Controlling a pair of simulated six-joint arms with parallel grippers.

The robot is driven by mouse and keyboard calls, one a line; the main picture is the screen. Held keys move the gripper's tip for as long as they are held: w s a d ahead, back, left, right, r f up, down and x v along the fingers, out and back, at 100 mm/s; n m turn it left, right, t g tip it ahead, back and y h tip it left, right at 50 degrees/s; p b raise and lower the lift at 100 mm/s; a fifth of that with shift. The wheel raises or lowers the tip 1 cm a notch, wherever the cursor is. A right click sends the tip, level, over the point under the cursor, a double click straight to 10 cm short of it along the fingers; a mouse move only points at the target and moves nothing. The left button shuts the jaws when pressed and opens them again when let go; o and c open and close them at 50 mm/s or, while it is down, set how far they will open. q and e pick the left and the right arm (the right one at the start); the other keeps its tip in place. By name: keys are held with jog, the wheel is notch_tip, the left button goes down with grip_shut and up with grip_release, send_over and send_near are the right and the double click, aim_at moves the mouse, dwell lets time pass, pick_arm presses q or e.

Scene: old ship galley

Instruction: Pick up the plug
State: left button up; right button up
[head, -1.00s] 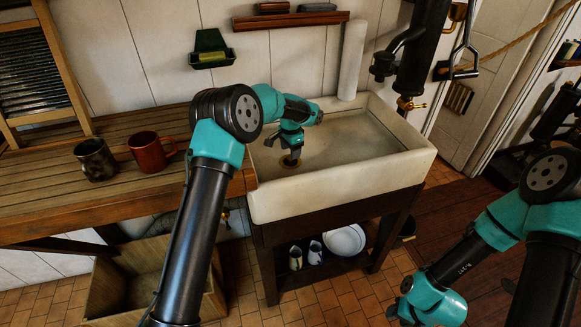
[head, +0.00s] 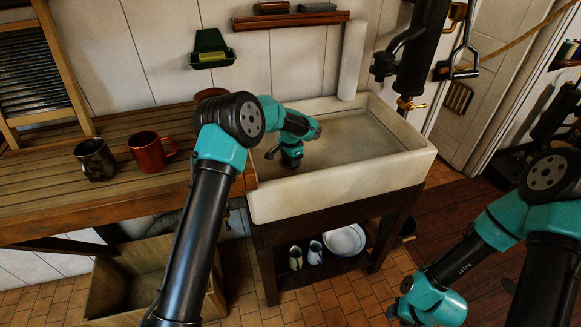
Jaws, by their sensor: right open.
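The white sink (head: 395,173) stands right of the wooden counter. My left gripper (head: 285,160) is low inside it, at its left end, over the place where the dark round plug and drain showed a second ago. The plug is now hidden behind my gripper and wrist. The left fingertips are mostly hidden, so I cannot tell whether they are on the plug. My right gripper (head: 394,311) is open, low at the bottom right, away from the sink; its fingers are small and dark there.
A dark mug (head: 95,160) and a red-brown mug (head: 150,152) stand on the wooden counter (head: 60,205). A black pump with a brass spout (head: 410,103) stands at the sink's back right. The right part of the basin is clear.

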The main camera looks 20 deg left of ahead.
pick_arm(q)
jog(key=c, duration=1.1)
jog(key=shift+o, duration=0.2)
notch_tip(320, 180, up, 10)
jog(key=shift+r, duration=0.1)
dwell(0.5)
